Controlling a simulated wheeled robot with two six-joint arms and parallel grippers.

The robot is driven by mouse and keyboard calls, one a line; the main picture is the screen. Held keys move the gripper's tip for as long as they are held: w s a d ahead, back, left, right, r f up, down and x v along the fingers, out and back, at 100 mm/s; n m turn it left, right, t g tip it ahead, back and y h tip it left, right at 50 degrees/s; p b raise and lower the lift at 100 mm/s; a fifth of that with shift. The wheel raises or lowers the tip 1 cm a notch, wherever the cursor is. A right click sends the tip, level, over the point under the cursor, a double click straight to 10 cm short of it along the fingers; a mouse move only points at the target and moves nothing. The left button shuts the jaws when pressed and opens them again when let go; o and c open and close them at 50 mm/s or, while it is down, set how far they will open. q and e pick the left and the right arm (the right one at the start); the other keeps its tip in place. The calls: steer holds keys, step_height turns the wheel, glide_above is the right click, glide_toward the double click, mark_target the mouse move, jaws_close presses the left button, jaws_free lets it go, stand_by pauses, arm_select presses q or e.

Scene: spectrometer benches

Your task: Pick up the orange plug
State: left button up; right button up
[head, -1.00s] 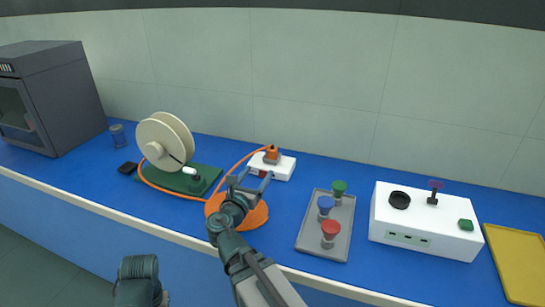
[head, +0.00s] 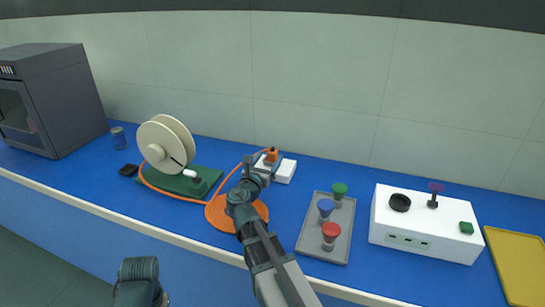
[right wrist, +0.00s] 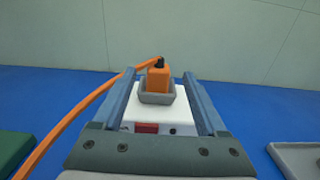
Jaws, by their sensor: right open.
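The orange plug (head: 272,155) sits upright in a grey holder (right wrist: 157,96) on top of a small white box (head: 286,172). In the right wrist view the plug (right wrist: 158,80) is near the middle, with an orange cable (right wrist: 88,103) running from its top down to the left. My right gripper (head: 266,163) is open. Its two fingers (right wrist: 161,82) reach forward on either side of the plug and holder, with a gap on each side. My left gripper is not in view.
The cable passes an orange disc (head: 222,217) left of my right arm and a cream spool (head: 155,145) on a green base (head: 209,173). A grey tray (head: 312,239) with red, blue and green pieces lies to the right, beside a white instrument (head: 420,225).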

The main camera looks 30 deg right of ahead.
mark_target(271, 153)
steer(key=x, duration=0.3)
steer(key=shift+w+d, duration=0.2)
steer(key=shift+w, duration=0.1)
steer(key=shift+r, duration=0.1)
jaws_close()
